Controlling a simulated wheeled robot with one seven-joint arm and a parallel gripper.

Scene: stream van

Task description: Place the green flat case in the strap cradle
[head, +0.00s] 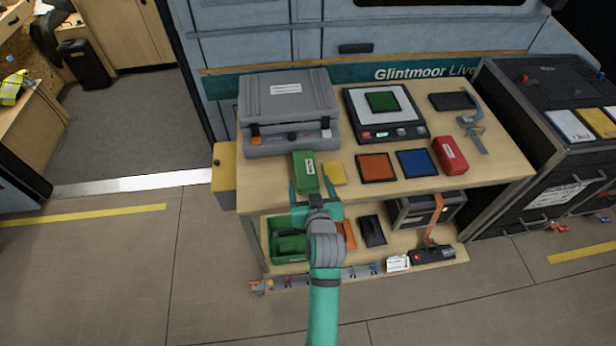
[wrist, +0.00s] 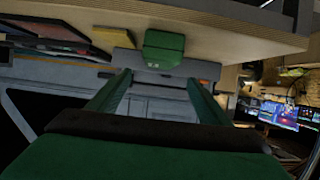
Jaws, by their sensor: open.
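A green case (head: 306,171) with a white label lies at the front edge of the tabletop, in front of the grey hard case. It also shows in the wrist view (wrist: 164,50), top centre, just beyond my fingertips. A flat green square (head: 383,102) sits on the black scale-like device; I cannot tell for sure which green piece is the flat case. My gripper (head: 315,195) is open and empty at the table's front edge, its fingers (wrist: 160,78) apart and pointing at the labelled green case. An orange strap (head: 436,216) hangs at the lower right; I cannot make out a cradle for sure.
A yellow block (head: 335,173) lies close right of the labelled green case. Orange (head: 376,167) and blue (head: 417,163) squares and a red case (head: 450,154) lie further right. The grey hard case (head: 288,109) stands behind. The lower shelf holds a green bin (head: 271,253) and tools.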

